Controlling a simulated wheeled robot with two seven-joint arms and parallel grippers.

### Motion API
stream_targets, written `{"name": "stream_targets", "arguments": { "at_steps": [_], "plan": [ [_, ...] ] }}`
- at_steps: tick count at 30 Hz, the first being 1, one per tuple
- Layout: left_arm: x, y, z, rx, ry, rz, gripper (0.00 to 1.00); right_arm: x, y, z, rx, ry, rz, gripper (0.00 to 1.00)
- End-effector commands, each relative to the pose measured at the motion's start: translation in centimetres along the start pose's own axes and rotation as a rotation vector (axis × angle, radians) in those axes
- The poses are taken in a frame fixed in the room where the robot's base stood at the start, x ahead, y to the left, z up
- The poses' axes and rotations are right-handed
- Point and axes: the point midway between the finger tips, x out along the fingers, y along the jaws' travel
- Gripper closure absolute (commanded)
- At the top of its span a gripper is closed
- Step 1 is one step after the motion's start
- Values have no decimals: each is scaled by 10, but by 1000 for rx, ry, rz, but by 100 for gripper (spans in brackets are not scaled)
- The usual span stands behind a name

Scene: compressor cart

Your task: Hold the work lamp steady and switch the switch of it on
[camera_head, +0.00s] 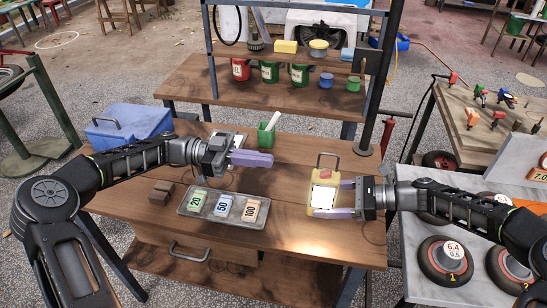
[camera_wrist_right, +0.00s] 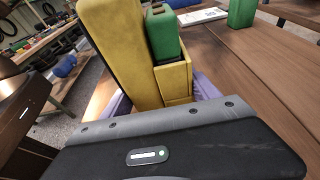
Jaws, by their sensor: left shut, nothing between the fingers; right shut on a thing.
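The yellow work lamp (camera_head: 331,179) stands upright on the right part of the wooden bench, with a dark handle on top. Its white front panel is bright, and a pale glow lies on the wood before it. A small red part shows near its top. My right gripper (camera_head: 338,199) is shut on the lamp from the right. In the right wrist view the yellow lamp body (camera_wrist_right: 122,50) is close, with a green piece (camera_wrist_right: 161,35) beside it; I cannot tell whether this is the switch. My left gripper (camera_head: 262,160) is shut and empty, left of the lamp and apart from it.
A grey tray (camera_head: 222,222) with numbered sandpaper blocks lies left of the lamp. A green cup (camera_head: 265,137) stands behind, and a blue toolbox (camera_head: 128,128) is at the left. A dark post rises at the bench's right. Bare wood lies between tray and lamp.

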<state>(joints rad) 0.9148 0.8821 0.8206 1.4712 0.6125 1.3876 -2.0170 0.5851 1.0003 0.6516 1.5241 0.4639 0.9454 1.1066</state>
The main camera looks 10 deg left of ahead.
Motion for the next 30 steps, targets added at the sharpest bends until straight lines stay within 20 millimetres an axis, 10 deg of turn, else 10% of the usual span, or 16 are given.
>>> {"name": "stream_targets", "arguments": {
  "at_steps": [11, 12, 18, 30],
  "plan": [
    [-1, 0, 0, 0, 0, 0, 100, 0, 0, 0, 0, 0, 0, 53],
    [-1, 0, 0, 0, 0, 0, 100, 0, 0, 0, 0, 0, 0, 27],
    [-1, 0, 0, 0, 0, 0, 100, 0, 0, 0, 0, 0, 0, 10],
    [0, 0, 0, 0, 0, 0, 100, -3, 0, 0, 0, 0, -1, 5]
  ]
}}
